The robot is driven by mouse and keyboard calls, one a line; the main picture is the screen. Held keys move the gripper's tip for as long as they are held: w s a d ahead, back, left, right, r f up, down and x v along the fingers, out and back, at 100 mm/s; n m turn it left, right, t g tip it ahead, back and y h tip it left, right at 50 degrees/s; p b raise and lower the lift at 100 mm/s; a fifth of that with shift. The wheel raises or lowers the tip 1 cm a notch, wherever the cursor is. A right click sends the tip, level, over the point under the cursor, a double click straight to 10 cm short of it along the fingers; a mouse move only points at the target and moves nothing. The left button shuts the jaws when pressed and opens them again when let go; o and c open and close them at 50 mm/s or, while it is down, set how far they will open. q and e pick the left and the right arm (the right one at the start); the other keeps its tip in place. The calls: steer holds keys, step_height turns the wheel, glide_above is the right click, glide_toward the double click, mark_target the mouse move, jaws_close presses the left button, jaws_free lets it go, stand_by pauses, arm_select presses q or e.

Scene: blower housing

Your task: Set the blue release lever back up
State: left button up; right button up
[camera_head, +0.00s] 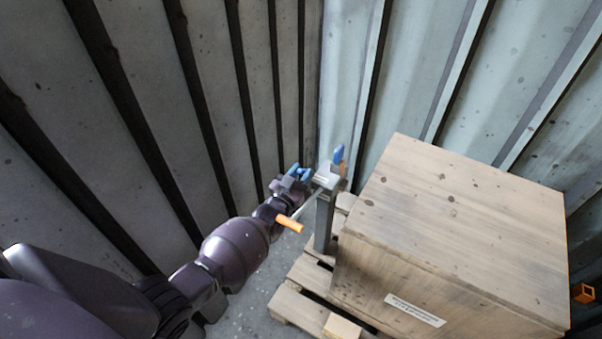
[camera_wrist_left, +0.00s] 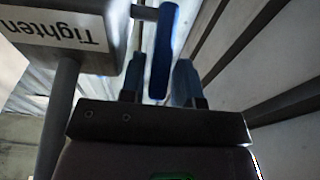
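The blue release lever (camera_wrist_left: 162,50) shows in the left wrist view, joined by a short pin to a grey box (camera_wrist_left: 65,35) whose "Tighten" label appears upside down. My left gripper (camera_wrist_left: 160,80) is open, with one blue finger to each side of the lever's line; contact cannot be told. In the head view the left gripper (camera_head: 298,172) is just left of the grey box (camera_head: 328,179) on its post (camera_head: 323,222). A blue piece (camera_head: 338,154) stands up behind the box; I cannot tell if it is the same lever. My right gripper is not in view.
An orange handle (camera_head: 290,223) on a grey rod sticks out from the box, close to my left forearm. A large wooden crate (camera_head: 465,215) sits on a pallet (camera_head: 297,308) to the right. Corrugated walls (camera_head: 215,110) close in the corner behind.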

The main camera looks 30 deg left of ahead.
arm_select(q)
steer(key=shift+s, duration=0.1)
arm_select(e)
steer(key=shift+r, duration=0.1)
arm_select(q)
steer(key=shift+s, duration=0.25)
steer(key=s+f+p, duration=0.1)
steer(key=s+p, duration=0.1)
steer(key=s, duration=0.8)
steer(key=shift+a+f, duration=0.2)
steer(key=shift+f, duration=0.05)
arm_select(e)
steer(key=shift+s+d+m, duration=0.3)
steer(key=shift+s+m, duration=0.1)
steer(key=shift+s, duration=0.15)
arm_select(q)
steer(key=shift+c, duration=0.2)
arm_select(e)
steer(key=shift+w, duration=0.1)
